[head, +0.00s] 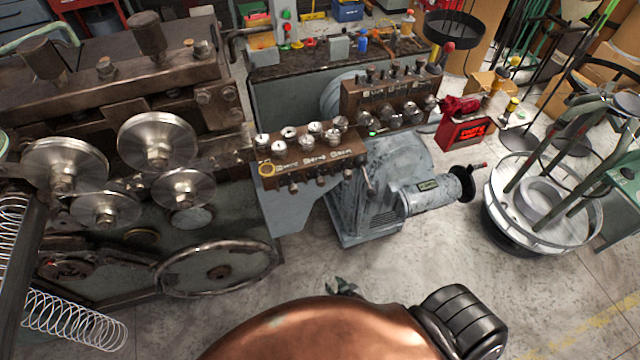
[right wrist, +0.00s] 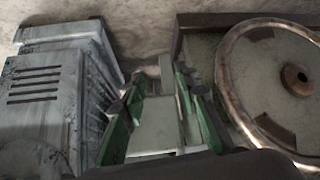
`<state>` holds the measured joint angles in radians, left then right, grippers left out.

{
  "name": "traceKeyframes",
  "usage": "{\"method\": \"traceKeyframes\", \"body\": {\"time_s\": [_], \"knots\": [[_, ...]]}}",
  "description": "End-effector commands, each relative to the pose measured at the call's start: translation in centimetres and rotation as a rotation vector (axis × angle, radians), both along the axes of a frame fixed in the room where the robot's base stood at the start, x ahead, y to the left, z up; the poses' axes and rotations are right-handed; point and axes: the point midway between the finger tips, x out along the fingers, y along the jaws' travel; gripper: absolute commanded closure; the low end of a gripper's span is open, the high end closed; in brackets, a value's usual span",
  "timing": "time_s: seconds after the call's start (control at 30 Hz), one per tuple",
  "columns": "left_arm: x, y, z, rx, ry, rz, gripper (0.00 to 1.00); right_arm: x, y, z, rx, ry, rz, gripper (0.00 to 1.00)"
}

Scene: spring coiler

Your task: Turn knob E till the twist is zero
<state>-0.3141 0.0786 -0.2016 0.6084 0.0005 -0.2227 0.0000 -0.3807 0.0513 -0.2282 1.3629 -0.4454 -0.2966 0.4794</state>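A brown panel (head: 312,163) with several small round dials on top, engraved lettering and a row of small knobs (head: 320,180) below stands right of the coiler in the head view. A second brown box (head: 372,98) with dials and knobs sits behind it. I cannot tell which knob is E, and no twist reading is legible. My right gripper (head: 345,288) is low in the head view, partly hidden behind my copper-coloured arm, well short of the panel. In the right wrist view its green fingers (right wrist: 162,110) are apart with nothing held. My left gripper is not in view.
The coiler's rollers (head: 157,140) and handwheel (head: 218,268) fill the left. A coil spring (head: 75,320) lies lower left. A grey motor housing (head: 380,190) with a handwheel (head: 462,183) stands below the panels. A round metal bin (head: 545,215) is at right. The floor in front is clear.

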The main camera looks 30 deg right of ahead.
Motion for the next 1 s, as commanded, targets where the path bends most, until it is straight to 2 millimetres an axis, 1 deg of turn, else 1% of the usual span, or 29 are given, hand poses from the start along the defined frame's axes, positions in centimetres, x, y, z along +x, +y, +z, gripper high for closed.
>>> {"method": "traceKeyframes", "body": {"time_s": [0.03,0.07,0.1,0.17,0.2,0.27,0.3,0.37,0.4,0.5,0.6,0.7,0.83,1.0], "knots": [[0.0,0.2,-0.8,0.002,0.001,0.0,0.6,3.1,0.4,3.8,0.007,-0.091,-0.021,0.71],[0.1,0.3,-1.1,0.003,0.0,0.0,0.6,4.6,0.5,6.4,0.012,-0.143,-0.036,0.71],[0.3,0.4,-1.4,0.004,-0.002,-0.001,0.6,6.5,0.6,9.9,0.017,-0.213,-0.055,0.71],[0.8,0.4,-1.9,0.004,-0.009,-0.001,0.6,8.8,0.6,15.4,0.028,-0.317,-0.087,0.71],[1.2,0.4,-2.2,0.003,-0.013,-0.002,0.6,10.0,0.6,19.2,0.038,-0.388,-0.109,0.71],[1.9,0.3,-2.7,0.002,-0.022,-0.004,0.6,11.1,0.3,24.8,0.05,-0.489,-0.143,0.71],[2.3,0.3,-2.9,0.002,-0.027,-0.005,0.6,11.5,0.1,28.4,0.059,-0.553,-0.165,0.71],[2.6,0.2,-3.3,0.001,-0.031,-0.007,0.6,11.6,-0.4,33.4,0.074,-0.642,-0.196,0.71],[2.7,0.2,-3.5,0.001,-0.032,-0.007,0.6,11.5,-0.6,36.3,0.083,-0.694,-0.214,0.71],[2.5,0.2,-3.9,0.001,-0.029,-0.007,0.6,10.8,-1.3,42.1,0.102,-0.799,-0.252,0.71],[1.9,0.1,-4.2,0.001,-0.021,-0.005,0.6,10.1,-1.7,45.6,0.116,-0.864,-0.275,0.71],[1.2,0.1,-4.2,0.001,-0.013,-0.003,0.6,9.9,-2.0,47.3,0.123,-0.893,-0.284,0.71],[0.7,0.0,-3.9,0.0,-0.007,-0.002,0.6,10.9,-2.2,47.7,0.123,-0.9,-0.283,0.71],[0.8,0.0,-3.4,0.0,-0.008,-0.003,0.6,13.5,-2.7,47.8,0.124,-0.9,-0.281,0.71]]}}
